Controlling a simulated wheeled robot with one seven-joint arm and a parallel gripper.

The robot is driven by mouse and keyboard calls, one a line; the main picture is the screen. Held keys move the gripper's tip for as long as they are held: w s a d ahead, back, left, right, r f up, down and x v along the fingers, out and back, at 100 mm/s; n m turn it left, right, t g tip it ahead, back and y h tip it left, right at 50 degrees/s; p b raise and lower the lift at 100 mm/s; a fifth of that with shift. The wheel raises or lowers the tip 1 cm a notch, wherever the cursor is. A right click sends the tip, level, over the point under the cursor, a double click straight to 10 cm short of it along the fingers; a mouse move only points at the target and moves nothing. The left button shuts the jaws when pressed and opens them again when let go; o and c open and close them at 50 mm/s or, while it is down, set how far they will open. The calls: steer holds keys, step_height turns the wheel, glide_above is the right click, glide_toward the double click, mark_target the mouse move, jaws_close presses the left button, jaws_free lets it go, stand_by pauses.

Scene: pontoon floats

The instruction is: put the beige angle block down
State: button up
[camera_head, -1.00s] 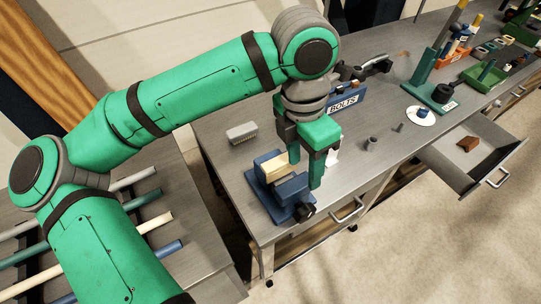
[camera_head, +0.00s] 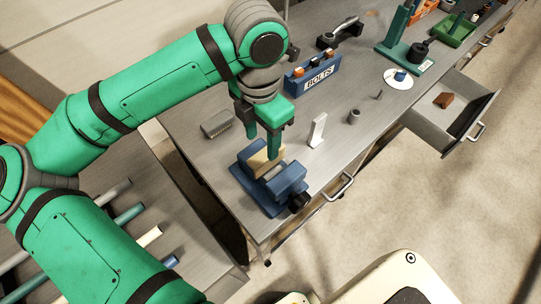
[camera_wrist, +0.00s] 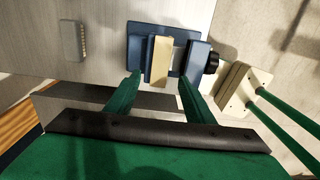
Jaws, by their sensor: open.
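The beige angle block (camera_head: 259,162) sits in a blue vise (camera_head: 264,197) near the corner of the grey workbench. The wrist view shows the block (camera_wrist: 159,60) upright in the picture, beside the vise's blue jaw (camera_wrist: 197,60). My gripper (camera_head: 260,138) is open above the vise, and one green finger partly covers the block in the head view. In the wrist view my two fingertips (camera_wrist: 159,74) stand apart on either side of the block's near end. I see no finger clearly touching it.
A grey ribbed block (camera_head: 216,124) lies left of the vise. A white upright piece (camera_head: 317,130), a grey cylinder (camera_head: 353,117) and a blue BOLTS bin (camera_head: 313,76) stand to the right and behind. An open drawer (camera_head: 437,127) juts out at the right.

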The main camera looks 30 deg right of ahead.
mark_target(264, 155)
steer(key=shift+w+a+f, duration=0.1)
steer(key=shift+a+f, duration=0.15)
steer(key=f, duration=0.2)
steer(key=d+f, duration=0.1)
steer(key=f, duration=0.1)
steer(key=shift+f, duration=0.45)
steer(key=shift+w, duration=0.1)
steer(key=shift+d, duration=0.1)
steer(key=c, duration=0.9)
steer(key=shift+s, duration=0.2)
steer(key=shift+c, duration=1.1)
steer(key=shift+a, duration=0.2)
jaws_close()
